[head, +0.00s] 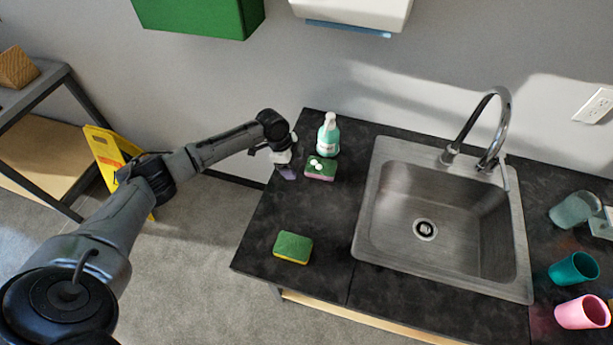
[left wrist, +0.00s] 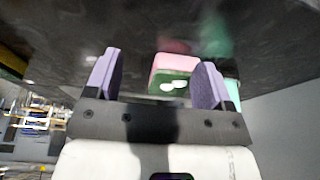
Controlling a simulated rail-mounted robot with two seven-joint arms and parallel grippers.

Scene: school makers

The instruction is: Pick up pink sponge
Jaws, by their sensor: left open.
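The pink sponge (head: 320,168) lies on the dark counter in front of the soap bottle, with a green top and small white blobs on it. In the left wrist view the pink sponge (left wrist: 173,77) shows between the fingers, beyond their tips and nearer the right finger. My left gripper (head: 288,172) is at the counter's left edge, just left of the sponge and apart from it. In the left wrist view my left gripper (left wrist: 160,75) is open, its purple fingers spread with nothing held. My right gripper is not in view.
A soap bottle (head: 328,136) stands right behind the sponge. A green and yellow sponge (head: 293,247) lies nearer the front edge. A steel sink (head: 378,235) is to the right, with cups (head: 574,269) beyond it. The counter between the two sponges is clear.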

